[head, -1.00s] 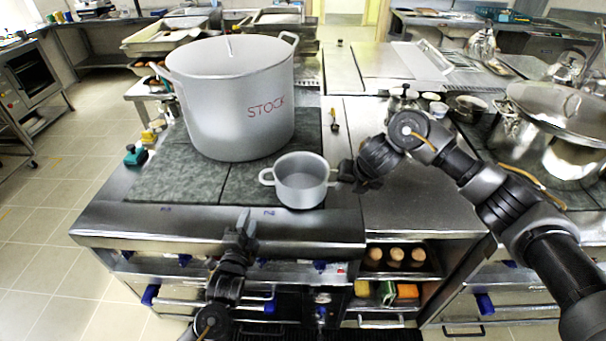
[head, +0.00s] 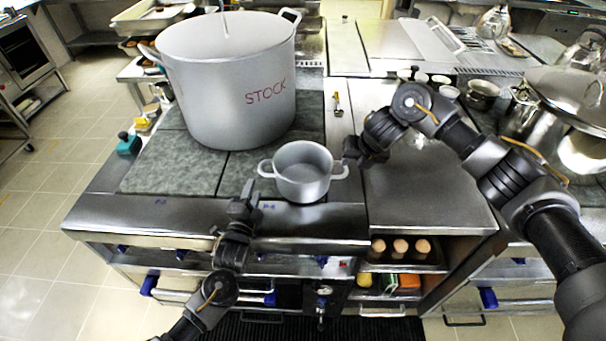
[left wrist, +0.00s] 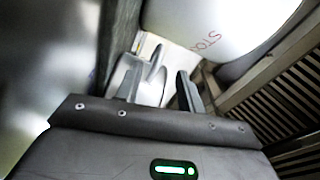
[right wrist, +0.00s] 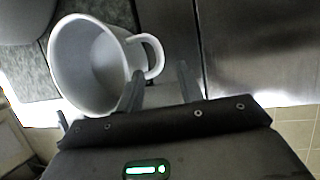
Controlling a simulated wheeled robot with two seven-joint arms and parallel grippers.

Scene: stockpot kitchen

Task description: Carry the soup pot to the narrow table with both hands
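The soup pot (head: 302,174) is a small grey pot with two side handles, upright on the front edge of the grey stove top. My left gripper (head: 248,186) is just in front of and left of its left handle. Its fingers (left wrist: 155,88) are apart in the left wrist view, with a pale metal shape between them that I cannot identify surely. My right gripper (head: 350,158) is beside the right handle. In the right wrist view its fingers (right wrist: 160,82) are apart, close to the handle of the pot (right wrist: 75,75). I cannot pick out the narrow table.
A large pot marked STOCK (head: 228,85) stands right behind the soup pot. A bare steel counter (head: 420,190) lies to the right, with a lidded steel pot (head: 565,110) beyond. A teal object (head: 129,144) sits at the stove's left edge. Tiled floor (head: 60,230) is open on the left.

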